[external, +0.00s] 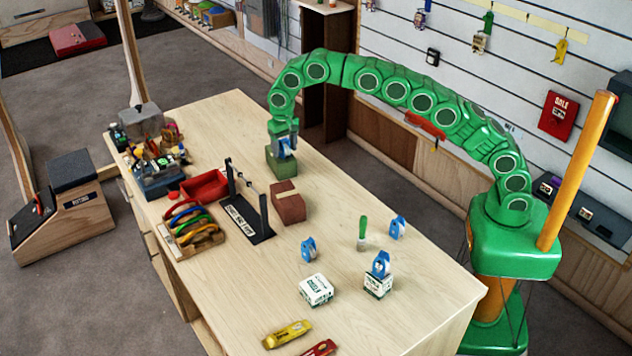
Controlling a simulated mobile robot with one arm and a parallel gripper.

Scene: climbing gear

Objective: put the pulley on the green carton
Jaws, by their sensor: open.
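The green carton (277,168) stands on the wooden table toward its far end. My gripper (284,148) is directly above it, pointing down, with its jaws open. A blue pulley (289,143) is between or just behind the fingers, at the carton's top. It is partly hidden by the gripper, and I cannot tell for certain whether it touches the carton. Other blue pulleys are a standing one (308,250) near the table's middle, a standing one (397,227) at the right, and one (381,263) on top of a white-and-green box (377,286).
A brown-red block (289,205) stands in front of the carton. Left of it are a black stand (248,222), a red tray (205,186) and a rack of coloured carabiners (192,230). A white box (316,290), a green-handled brush (362,232) and a yellow tool (287,334) lie nearer.

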